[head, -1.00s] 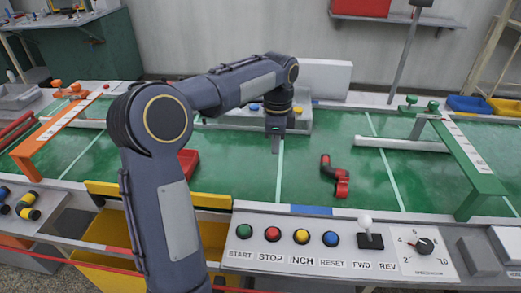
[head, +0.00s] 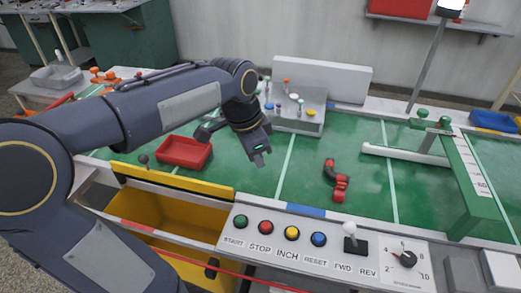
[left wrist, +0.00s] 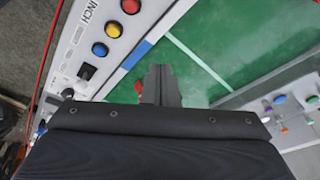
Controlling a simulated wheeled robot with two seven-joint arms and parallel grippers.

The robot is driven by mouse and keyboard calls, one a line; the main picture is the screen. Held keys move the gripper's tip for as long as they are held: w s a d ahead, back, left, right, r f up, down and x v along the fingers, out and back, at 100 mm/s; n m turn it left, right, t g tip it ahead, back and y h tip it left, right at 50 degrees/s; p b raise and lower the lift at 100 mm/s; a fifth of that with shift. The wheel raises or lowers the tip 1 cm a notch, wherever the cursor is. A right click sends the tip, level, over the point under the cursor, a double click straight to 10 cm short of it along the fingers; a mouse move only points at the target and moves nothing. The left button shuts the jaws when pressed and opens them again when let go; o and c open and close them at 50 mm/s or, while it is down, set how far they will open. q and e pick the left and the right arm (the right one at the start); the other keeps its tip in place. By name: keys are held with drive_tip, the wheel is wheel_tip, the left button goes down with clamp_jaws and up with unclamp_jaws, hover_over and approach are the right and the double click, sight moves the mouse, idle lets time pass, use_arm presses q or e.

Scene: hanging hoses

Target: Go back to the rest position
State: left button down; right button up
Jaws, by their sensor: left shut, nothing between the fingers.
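My left gripper (head: 259,158) hangs over the green belt in the middle of the head view, shut and empty. Its arm reaches in from the left side. In the left wrist view the shut fingers (left wrist: 161,84) point over the green surface. My right gripper is not in view.
A red and black hose piece (head: 336,180) lies on the belt right of the gripper. A red tray (head: 183,153) stands left of it. A grey block with coloured knobs (head: 297,121) is behind. The button panel (head: 315,237) and yellow bin (head: 150,208) are in front.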

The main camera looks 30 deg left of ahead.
use_arm(q)
drive_tip(key=shift+s, duration=0.15)
drive_tip(key=s+d+n+t+h+p, duration=0.1)
drive_tip(key=s+d+n+p, duration=0.2)
drive_tip(key=s, duration=0.4)
drive_tip(key=s+d+r+n+t+h+p, duration=0.1)
drive_tip(key=s+d+n+t+p, duration=0.1)
drive_tip(key=s+d+n+p, duration=0.2)
drive_tip(key=s+n, duration=0.1)
drive_tip(key=s, duration=0.2)
drive_tip(key=shift+s+d+r+n+h+p, duration=0.2)
drive_tip(key=shift+r+n+h+p, duration=0.1)
drive_tip(key=shift+n+p, duration=0.1)
